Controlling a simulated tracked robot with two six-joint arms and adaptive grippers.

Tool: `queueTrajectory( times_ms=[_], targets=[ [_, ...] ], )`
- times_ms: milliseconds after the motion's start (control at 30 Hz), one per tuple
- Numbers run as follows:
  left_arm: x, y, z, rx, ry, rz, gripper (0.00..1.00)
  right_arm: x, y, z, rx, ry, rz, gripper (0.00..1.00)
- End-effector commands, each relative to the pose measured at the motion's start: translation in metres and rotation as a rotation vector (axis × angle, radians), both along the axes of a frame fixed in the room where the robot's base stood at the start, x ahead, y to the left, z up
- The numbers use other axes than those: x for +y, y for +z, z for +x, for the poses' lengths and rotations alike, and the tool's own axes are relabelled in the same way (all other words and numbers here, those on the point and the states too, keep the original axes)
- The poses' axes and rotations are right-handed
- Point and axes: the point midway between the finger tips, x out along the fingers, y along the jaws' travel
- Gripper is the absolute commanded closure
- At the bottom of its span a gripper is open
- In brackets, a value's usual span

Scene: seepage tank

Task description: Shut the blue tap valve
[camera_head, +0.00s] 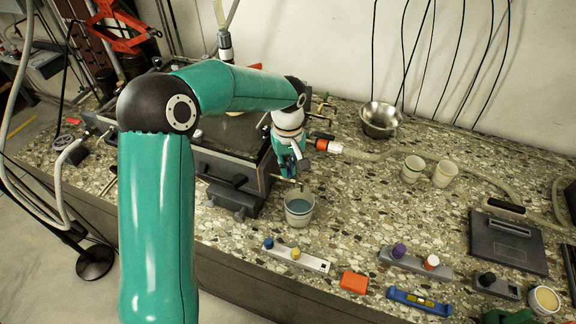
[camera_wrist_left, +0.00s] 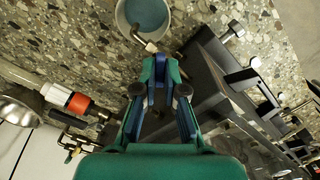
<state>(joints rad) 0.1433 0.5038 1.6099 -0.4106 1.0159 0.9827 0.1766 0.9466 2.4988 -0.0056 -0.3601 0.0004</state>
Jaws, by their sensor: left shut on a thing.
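My left gripper (camera_head: 291,170) reaches down at the front right corner of the dark tank (camera_head: 238,170). In the left wrist view, its fingers (camera_wrist_left: 160,72) are closed together around a narrow blue piece (camera_wrist_left: 160,66), the blue tap valve, mostly hidden by the fingertips. A metal tap spout (camera_wrist_left: 148,44) shows just beyond the fingertips, over the edge of a cup. That cup (camera_head: 299,209), holding bluish water, stands under the gripper; it also shows in the left wrist view (camera_wrist_left: 146,16). Whether the tap is open or shut cannot be seen. My right gripper is not recognisable.
An orange-red hose fitting (camera_head: 325,146) lies close right of the gripper. A metal bowl (camera_head: 380,119) and two cups (camera_head: 412,169) stand further right. A rack with blue and yellow knobs (camera_head: 296,256), an orange block (camera_head: 354,283) and a blue level (camera_head: 419,301) lie in front.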

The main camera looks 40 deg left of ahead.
Motion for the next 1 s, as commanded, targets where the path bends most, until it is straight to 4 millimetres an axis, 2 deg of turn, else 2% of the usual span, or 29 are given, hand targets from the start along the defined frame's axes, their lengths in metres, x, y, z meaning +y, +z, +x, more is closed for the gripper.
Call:
queueTrajectory(
  times_ms=[100,400,700,1000],
  targets=[
    [-0.0005,0.0009,0.001,-0.004,-0.068,-0.001,1.0,0.0,0.0018,0.0,0.0,0.0,0.0,0.6],
    [-0.0004,0.001,0.001,-0.004,-0.096,0.0,1.0,0.0,0.0022,0.0,0.0,0.0,0.0,0.6],
    [-0.0005,0.0012,0.001,-0.004,-0.362,-0.001,1.0,0.0,0.0079,0.0001,0.0,0.0,0.0,0.6],
    [-0.0004,0.0011,0.0011,-0.004,-0.386,0.0,1.0,0.0,0.008,0.0,0.0,0.0,0.0,0.6]
  ],
)
